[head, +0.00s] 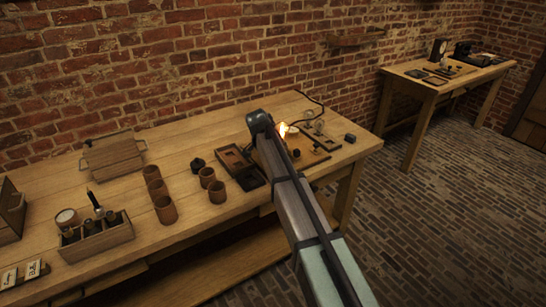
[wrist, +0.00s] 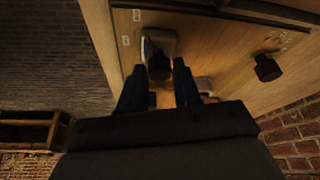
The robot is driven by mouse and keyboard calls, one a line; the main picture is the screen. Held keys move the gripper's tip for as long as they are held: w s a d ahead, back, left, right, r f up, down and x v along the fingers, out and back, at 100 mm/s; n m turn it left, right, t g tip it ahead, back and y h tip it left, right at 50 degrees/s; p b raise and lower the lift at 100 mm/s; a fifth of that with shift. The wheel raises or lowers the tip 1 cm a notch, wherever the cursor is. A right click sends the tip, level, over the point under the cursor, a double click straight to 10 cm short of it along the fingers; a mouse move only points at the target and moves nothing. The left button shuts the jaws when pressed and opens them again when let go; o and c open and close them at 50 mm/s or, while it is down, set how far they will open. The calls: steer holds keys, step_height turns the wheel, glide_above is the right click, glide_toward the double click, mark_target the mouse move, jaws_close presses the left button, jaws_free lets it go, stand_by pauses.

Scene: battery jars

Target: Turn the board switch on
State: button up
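The wooden board (head: 313,157) lies on the right part of the workbench, with small fittings and a glowing light (head: 283,130) on it. My arm crosses in front of it in the head view and hides part of the board and my fingertips. In the wrist view my gripper (wrist: 160,75) has its two dark fingers apart, pointing at the board. A dark knob or handle (wrist: 158,65) on a pale metal plate (wrist: 163,40) shows between the fingertips, seemingly the switch. I cannot tell whether the fingers touch it, or which position it is in.
A second dark block (wrist: 267,68) stands to the right in the wrist view. A dark tray (head: 236,163), brown cups (head: 165,208) and a bottle crate (head: 97,238) stand left of the board. A brick wall (head: 130,60) is behind the bench.

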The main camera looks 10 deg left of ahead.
steer(key=o, duration=0.3)
steer(key=shift+o, duration=0.2)
steer(key=v, duration=1.3)
steer(key=shift+r, duration=0.4)
steer(key=shift+s+a, duration=0.1)
steer(key=shift+s, duration=0.05)
